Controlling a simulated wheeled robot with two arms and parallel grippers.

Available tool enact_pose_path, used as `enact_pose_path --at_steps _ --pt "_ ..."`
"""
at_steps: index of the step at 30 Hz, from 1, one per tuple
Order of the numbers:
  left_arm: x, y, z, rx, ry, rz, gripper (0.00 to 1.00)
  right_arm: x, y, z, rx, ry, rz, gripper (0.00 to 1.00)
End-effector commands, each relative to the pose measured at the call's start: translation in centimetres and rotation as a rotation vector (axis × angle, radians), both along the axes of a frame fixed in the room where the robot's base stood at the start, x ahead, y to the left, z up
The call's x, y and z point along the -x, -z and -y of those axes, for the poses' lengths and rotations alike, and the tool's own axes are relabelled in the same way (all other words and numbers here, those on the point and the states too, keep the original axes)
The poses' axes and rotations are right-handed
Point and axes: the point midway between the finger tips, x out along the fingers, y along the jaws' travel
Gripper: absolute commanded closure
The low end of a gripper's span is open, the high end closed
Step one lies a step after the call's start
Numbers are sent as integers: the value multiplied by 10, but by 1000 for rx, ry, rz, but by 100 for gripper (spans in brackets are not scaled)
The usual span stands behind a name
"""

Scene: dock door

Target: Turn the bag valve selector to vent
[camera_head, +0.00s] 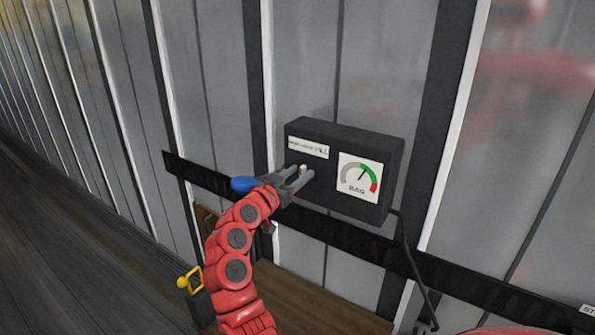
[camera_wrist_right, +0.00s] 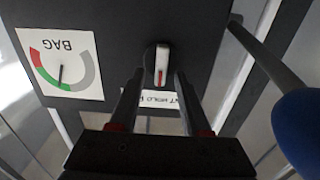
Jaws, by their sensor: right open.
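The bag valve selector (camera_wrist_right: 162,62) is a small pale knob with a red line, on the face of a dark wall box (camera_head: 333,137). In the right wrist view the red line points toward the white label (camera_wrist_right: 155,98), near what reads as HOLD; the rest is partly hidden by my fingers. My right gripper (camera_wrist_right: 158,76) is open, its two fingertips at either side of the knob, with no clear contact visible. In the head view the gripper (camera_head: 302,177) partly covers the knob (camera_head: 303,169). My left gripper is not in view.
A BAG gauge (camera_head: 358,177) sits right of the knob, its needle in the green. A lever with a blue handle (camera_head: 244,184) stands out left of the knob, close to my right gripper. A dark rail (camera_head: 450,276) runs along the wall below the box.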

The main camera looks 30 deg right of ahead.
Motion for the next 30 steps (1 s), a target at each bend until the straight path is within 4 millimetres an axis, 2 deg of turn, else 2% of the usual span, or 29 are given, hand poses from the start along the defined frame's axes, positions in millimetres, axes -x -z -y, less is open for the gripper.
enact_pose_path --at_steps 6,14,30 --pt "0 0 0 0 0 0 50 0 0 0 0 -1 -1 52" --pt "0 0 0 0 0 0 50 0 0 0 1 -1 -1 99" --pt "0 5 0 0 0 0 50 -1 1 -1 21 -1 -45 100"
